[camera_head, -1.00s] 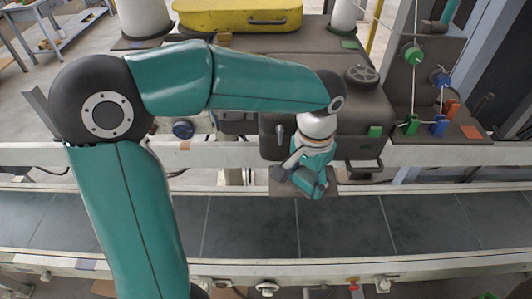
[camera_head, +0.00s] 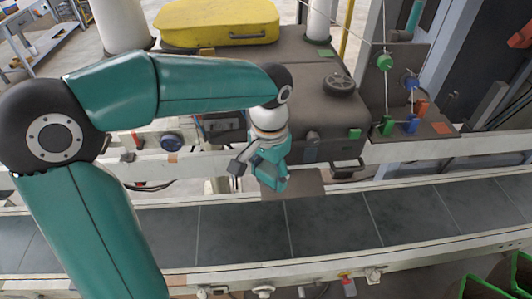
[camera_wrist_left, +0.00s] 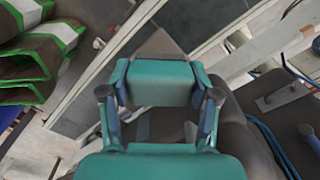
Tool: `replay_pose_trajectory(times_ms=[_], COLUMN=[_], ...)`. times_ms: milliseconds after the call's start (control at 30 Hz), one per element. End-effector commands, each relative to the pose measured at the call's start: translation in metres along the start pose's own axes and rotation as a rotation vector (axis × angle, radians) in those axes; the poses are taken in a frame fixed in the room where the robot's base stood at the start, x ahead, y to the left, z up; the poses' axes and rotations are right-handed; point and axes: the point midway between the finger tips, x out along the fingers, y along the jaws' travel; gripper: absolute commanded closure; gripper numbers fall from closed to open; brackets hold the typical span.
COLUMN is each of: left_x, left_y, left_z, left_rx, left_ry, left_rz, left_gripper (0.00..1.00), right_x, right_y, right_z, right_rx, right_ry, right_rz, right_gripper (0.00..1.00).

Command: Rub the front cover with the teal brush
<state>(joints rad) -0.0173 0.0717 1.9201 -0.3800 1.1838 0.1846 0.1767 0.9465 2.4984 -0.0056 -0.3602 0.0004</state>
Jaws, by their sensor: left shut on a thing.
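My left gripper (camera_head: 268,166) is at the front of the dark grey machine, above the conveyor. It is shut on a teal block, the teal brush (camera_head: 277,182). The brush also shows in the left wrist view (camera_wrist_left: 161,84) between the two fingers. The machine's dark grey front, which seems to be the front cover (camera_head: 313,150), is behind and right of the gripper, partly hidden by it. I cannot tell whether the brush touches it. My right gripper is not in view.
A flat grey-brown plate (camera_head: 304,184) juts out below the gripper over the conveyor belt (camera_head: 335,222). A yellow case (camera_head: 217,22) lies on the machine. Pulleys with green and blue blocks (camera_head: 387,126) stand right. Green-edged containers (camera_head: 480,287) are at the lower right.

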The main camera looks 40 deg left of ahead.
Motion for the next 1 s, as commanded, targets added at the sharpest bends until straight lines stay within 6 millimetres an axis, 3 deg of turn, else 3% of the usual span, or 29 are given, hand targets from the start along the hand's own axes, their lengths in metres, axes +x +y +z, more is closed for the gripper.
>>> replay_pose_trajectory(times_ms=[33,400,1000], left_x=[-0.009,-0.039,-0.04], left_y=[0.0,0.0,0.001], left_z=[0.0,0.0,0.0], left_rx=[0.0,-0.001,0.001], left_ry=[0.001,0.001,0.001], left_rz=[0.0,0.0,0.001], left_gripper=[0.71,0.71,0.71], right_x=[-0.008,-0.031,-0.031], right_y=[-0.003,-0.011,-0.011], right_z=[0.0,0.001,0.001], right_rx=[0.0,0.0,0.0], right_ry=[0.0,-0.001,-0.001], right_rz=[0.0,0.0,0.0], right_gripper=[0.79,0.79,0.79])
